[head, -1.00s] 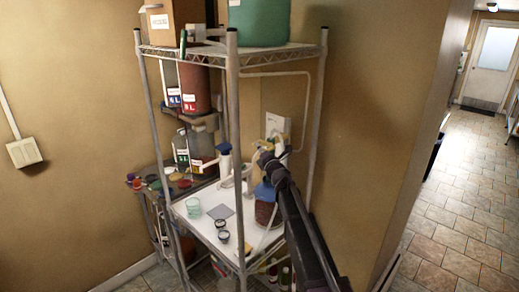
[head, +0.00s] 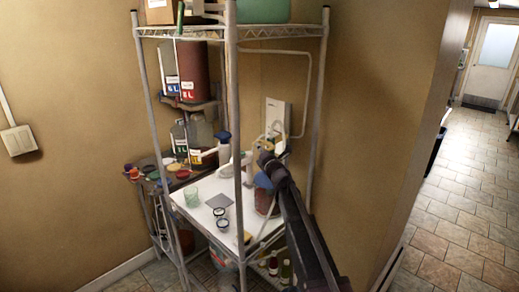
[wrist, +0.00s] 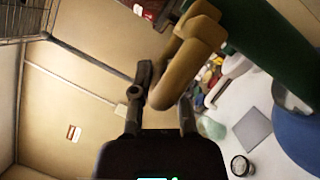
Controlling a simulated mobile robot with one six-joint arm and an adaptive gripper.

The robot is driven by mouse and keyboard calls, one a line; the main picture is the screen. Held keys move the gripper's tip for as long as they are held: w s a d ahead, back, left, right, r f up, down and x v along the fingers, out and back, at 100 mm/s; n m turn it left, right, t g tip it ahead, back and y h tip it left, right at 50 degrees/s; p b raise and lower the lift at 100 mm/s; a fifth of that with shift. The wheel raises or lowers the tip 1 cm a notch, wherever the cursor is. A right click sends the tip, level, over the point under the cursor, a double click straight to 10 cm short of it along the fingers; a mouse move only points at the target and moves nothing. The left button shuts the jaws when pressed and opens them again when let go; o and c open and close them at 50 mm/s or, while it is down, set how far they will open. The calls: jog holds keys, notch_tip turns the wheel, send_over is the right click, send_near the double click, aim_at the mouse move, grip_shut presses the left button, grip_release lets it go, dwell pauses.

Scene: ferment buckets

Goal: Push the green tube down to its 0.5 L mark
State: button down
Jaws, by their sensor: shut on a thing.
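My gripper (wrist: 162,95) is shut on a tan, hook-shaped piece (wrist: 180,62), seen close up in the wrist view. In the head view my gripper (head: 268,158) is at the right side of the shelf unit, above the white middle shelf. A thick dark green band (wrist: 265,38) crosses the wrist view's upper right; I cannot tell whether it is the green tube. A thin green upright piece (head: 180,18) shows at the top shelf in the head view. No 0.5 L mark is readable.
A blue-topped vessel with brown contents (head: 264,200) stands close under my gripper. Black-rimmed cups (head: 221,218), a clear green beaker (head: 191,201) and a grey square (head: 219,200) are on the white shelf (head: 203,220). Metal posts (head: 317,110) flank the space.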

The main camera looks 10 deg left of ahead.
jog(key=shift+f+b, duration=2.4)
jog(key=shift+f, duration=0.35)
jog(key=c, duration=0.6)
grip_release()
jog(key=shift+c, duration=0.2)
jog(key=shift+r, duration=0.2)
